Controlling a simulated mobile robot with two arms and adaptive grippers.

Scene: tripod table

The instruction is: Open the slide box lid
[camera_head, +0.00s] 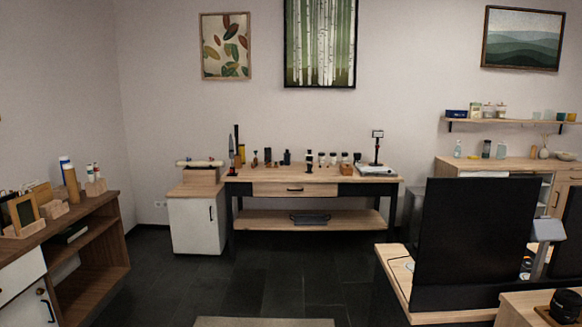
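I cannot make out a slide box or its lid for certain; the things on the furniture are small at this distance. A wooden workbench (229,173) stands against the far wall with several small bottles and tools on top. A small stand with a dark post (377,151) is at its right end, beside a flat pale item (376,170). A dark shallow tray or box (310,218) sits on the bench's lower shelf. Neither of my grippers shows in the head view, so their state is hidden.
A brown shelf unit (93,252) stands at the left. A white cabinet (192,225) adjoins the bench. At the right, a large dark panel (470,235) rises from a desk (395,270) and hides things behind it. Dark floor (250,275) is clear in the middle, with a pale mat (264,322) in front.

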